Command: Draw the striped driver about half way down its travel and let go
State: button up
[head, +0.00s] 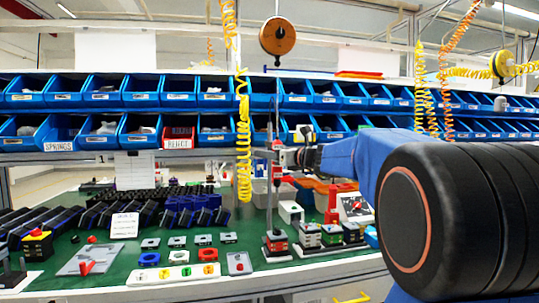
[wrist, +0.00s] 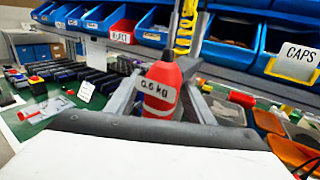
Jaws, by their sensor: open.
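The striped driver (wrist: 162,88), red with a white band reading "0.6 kg", stands upright in the middle of the wrist view. It also shows in the head view as a small red body (head: 277,172) on the vertical line under the orange round balancer (head: 278,36). My gripper (wrist: 170,100) is open, with one grey finger on each side of the driver. I cannot tell whether either finger touches it. In the head view my gripper (head: 284,156) is level with the driver's upper part, and the driver is partly hidden there. The driver's lower end is hidden in the wrist view.
A small stand with a red block (head: 276,244) is below the driver on the green bench. A yellow coiled hose (head: 243,140) hangs just left. Blue bins (head: 138,91) line the back.

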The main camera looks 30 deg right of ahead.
grip_shut()
notch_tip(320, 180, down, 6)
jog(key=shift+f, duration=0.1)
grip_release()
dwell(0.3)
jog(key=v, duration=1.7)
jog(key=shift+s, duration=0.2)
